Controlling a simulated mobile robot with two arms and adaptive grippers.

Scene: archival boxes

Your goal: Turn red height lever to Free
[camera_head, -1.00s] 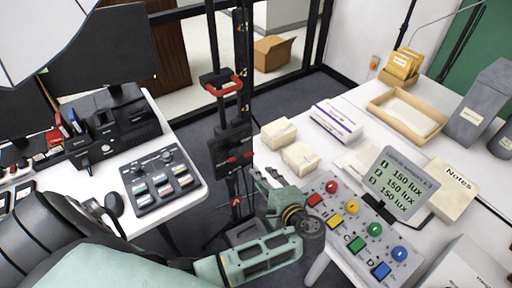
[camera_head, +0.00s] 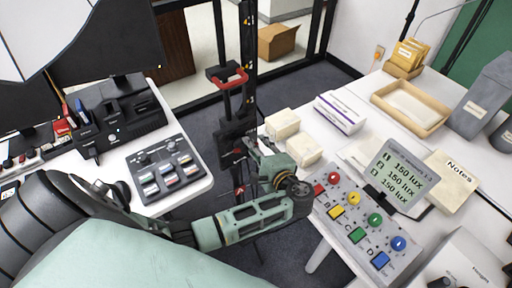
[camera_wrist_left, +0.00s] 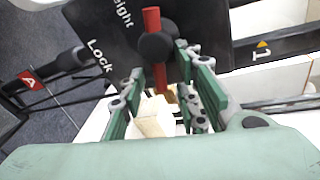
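The red height lever (camera_wrist_left: 152,20) shows in the left wrist view on a round black hub (camera_wrist_left: 157,45), in front of a black plate with white lettering. It points roughly up and down in that picture. "Lock" is readable at left, and "eight" shows at the top, partly cut off. No "Free" label is visible. My left gripper (camera_wrist_left: 162,76) is open, its fingers on either side of the lever's lower end; contact cannot be told. In the head view my left gripper (camera_head: 257,152) is at the black stand (camera_head: 249,65) and covers part of its plate. My right gripper is not in view.
The stand has a red-gripped handle (camera_head: 228,78) above. A white table with a button panel (camera_head: 365,225), cream boxes (camera_head: 304,149) and a lux display (camera_head: 398,175) is at right. A desk with a control console (camera_head: 165,170) is at left. Floor shows between them.

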